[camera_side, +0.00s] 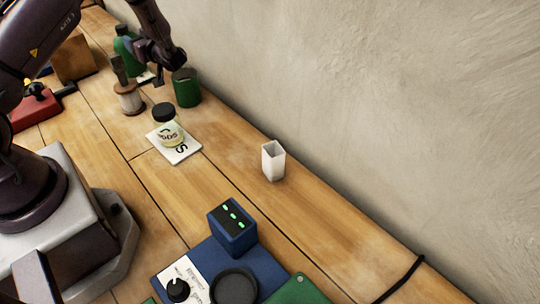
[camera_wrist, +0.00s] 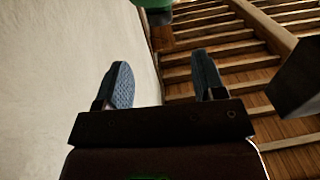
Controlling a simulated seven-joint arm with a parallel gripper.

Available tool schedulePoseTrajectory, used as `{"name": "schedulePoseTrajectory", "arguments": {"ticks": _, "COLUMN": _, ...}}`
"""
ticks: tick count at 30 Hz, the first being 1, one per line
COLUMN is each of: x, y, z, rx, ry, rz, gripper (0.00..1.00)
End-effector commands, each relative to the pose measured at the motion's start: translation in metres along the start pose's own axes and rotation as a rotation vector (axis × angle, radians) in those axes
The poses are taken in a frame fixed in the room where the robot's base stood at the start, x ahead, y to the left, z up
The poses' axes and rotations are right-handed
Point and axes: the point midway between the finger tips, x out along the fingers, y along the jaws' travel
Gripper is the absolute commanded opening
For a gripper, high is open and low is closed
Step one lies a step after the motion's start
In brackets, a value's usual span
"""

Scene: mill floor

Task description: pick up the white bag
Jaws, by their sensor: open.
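The white bag (camera_side: 273,161) stands upright on the wooden bench in the side view, close to the wall. It looks like a small, square, open-topped paper bag. My gripper (camera_side: 168,68) is at the upper left of the side view, above the bench near the green can and well apart from the bag. In the wrist view my gripper (camera_wrist: 162,80) is open, with its two fingers spread and nothing between them. The bag does not show in the wrist view.
A green can (camera_side: 186,88), a wooden spool (camera_side: 130,98) and a black-lidded jar (camera_side: 168,128) on a white card (camera_side: 183,150) stand left of the bag. A blue device (camera_side: 233,228) is in front. Bench around the bag is clear. The wall (camera_side: 400,110) runs behind.

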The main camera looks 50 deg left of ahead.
Motion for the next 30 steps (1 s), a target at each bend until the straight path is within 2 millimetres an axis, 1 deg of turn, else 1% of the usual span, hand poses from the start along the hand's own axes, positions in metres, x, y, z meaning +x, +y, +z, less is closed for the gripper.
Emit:
{"name": "schedulePoseTrajectory", "arguments": {"ticks": 13, "x": 0.000, "y": 0.000, "z": 0.000, "rx": 0.000, "ry": 0.000, "rz": 0.000, "gripper": 0.63}}
{"name": "schedulePoseTrajectory", "arguments": {"ticks": 15, "x": 0.000, "y": 0.000, "z": 0.000, "rx": 0.000, "ry": 0.000, "rz": 0.000, "gripper": 0.77}}
{"name": "schedulePoseTrajectory", "arguments": {"ticks": 23, "x": 0.000, "y": 0.001, "z": -0.002, "rx": -0.005, "ry": 0.001, "rz": 0.004, "gripper": 0.77}}
{"name": "schedulePoseTrajectory", "arguments": {"ticks": 25, "x": -0.001, "y": 0.006, "z": -0.011, "rx": -0.039, "ry": 0.006, "rz": 0.029, "gripper": 0.77}}
{"name": "schedulePoseTrajectory", "arguments": {"ticks": 26, "x": -0.002, "y": 0.011, "z": -0.019, "rx": -0.065, "ry": 0.010, "rz": 0.049, "gripper": 0.77}}
{"name": "schedulePoseTrajectory", "arguments": {"ticks": 29, "x": -0.007, "y": 0.030, "z": -0.058, "rx": -0.205, "ry": 0.020, "rz": 0.157, "gripper": 0.77}}
{"name": "schedulePoseTrajectory", "arguments": {"ticks": 30, "x": -0.011, "y": 0.040, "z": -0.079, "rx": -0.280, "ry": 0.019, "rz": 0.217, "gripper": 0.77}}
